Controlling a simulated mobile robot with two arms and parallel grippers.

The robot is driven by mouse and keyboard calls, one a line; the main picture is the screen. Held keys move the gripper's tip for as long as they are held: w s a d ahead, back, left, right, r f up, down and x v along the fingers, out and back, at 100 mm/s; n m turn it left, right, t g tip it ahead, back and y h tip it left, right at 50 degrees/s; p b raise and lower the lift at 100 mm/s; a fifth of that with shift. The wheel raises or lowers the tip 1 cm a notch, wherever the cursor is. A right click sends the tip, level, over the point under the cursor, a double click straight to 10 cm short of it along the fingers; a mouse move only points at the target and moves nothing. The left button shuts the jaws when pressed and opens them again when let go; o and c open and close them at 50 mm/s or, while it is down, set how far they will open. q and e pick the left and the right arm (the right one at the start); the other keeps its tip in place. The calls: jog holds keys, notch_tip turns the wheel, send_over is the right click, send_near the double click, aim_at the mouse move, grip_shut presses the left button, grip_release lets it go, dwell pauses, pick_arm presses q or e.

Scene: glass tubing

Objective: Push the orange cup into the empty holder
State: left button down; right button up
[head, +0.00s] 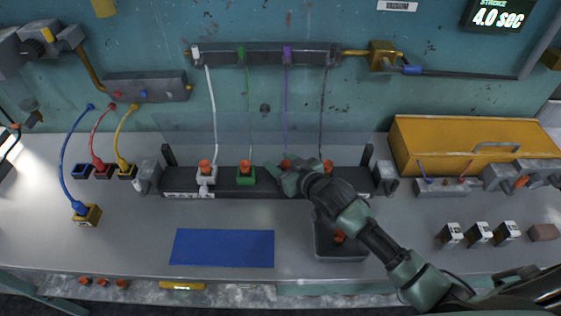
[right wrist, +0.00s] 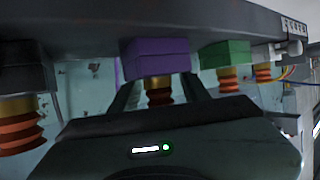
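A dark rack (head: 225,190) on the bench carries a row of holders with orange cups. The white holder (head: 206,178) and green holder (head: 246,179) each bear one. My right gripper (head: 283,180) is at the purple holder (right wrist: 157,57), which it mostly hides in the head view. In the right wrist view, an orange cup (right wrist: 160,97) with a brass neck is at the purple holder, between my open fingers, with gaps beside it. The black holder (right wrist: 25,75) also has an orange cup (right wrist: 20,133). My left gripper is not in view.
A dark tray (head: 341,254) with something orange inside stands in front of the rack, partly under my right arm. A blue mat (head: 222,247) lies to its left. A yellow case (head: 455,145) and several small blocks (head: 480,234) are at the right. A clear panel stands behind the rack.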

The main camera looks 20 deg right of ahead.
jog(key=shift+s+r, duration=0.1)
jog(key=shift+r, duration=0.1)
jog(key=b+v, duration=0.1)
jog(key=v, duration=1)
jog(key=shift+s+r, duration=0.2)
jog(key=shift+s, duration=0.2)
